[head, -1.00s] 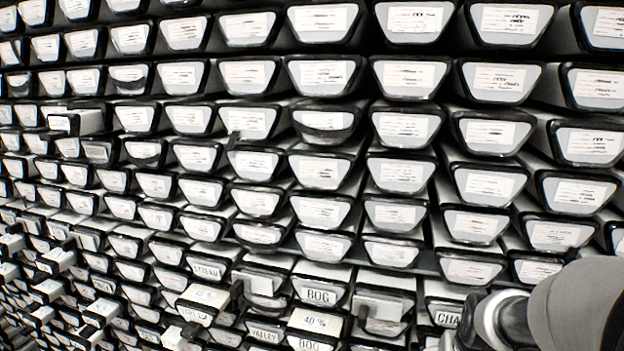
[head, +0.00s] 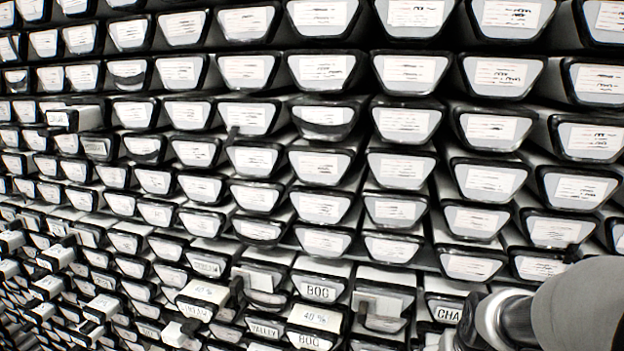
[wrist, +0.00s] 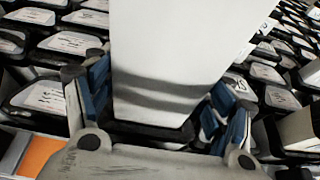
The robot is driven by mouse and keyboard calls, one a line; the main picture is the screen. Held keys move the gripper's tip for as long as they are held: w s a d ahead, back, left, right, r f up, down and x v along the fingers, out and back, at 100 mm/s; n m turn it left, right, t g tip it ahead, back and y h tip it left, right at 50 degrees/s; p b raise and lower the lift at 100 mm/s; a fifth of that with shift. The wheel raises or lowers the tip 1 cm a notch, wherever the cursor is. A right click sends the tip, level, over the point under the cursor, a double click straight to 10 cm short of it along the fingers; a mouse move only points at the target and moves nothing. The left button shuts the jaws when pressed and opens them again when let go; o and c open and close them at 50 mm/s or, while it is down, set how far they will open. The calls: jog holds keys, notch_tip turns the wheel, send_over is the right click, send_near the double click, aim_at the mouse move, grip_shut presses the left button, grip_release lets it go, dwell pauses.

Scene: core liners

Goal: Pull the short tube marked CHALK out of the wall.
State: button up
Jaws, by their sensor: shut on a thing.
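The short tube marked with the letters CHA (head: 447,312) shows at the lower right of the head view, in the wall, with the rest of its label hidden behind my arm. In the wrist view my gripper (wrist: 160,108) is shut on a white tube (wrist: 175,55) with a black end rim. Its blue-padded fingers lie on either side of that tube, near the rim. The label of the held tube is not readable there. In the head view my fingers are hidden or out of frame.
The wall is packed with black-rimmed labelled tubes. A tube marked BOG (head: 318,291) and a tube with a blank block on its front (head: 383,302) sit left of the CHA tube. Several ends stick out at lower left. In the wrist view an orange patch (wrist: 38,157) shows at lower left.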

jog(key=shift+s+a+r, duration=0.1)
jog(key=shift+s+a, duration=0.35)
jog(key=shift+s, duration=1)
jog(key=shift+s+a+f, duration=0.1)
jog(key=shift+s+a, duration=0.3)
jog(key=shift+s, duration=1.1)
jog(key=shift+s+a+r, duration=0.1)
jog(key=shift+s+a, duration=0.35)
jog(key=shift+s, duration=1)
jog(key=b, duration=0.1)
jog(key=s+b, duration=0.1)
jog(key=shift+s+a+b, duration=0.2)
jog(key=shift+s+b, duration=0.05)
jog(key=shift+b, duration=0.1)
jog(key=shift+s+a+b, duration=0.15)
jog(key=shift+s+b, duration=0.35)
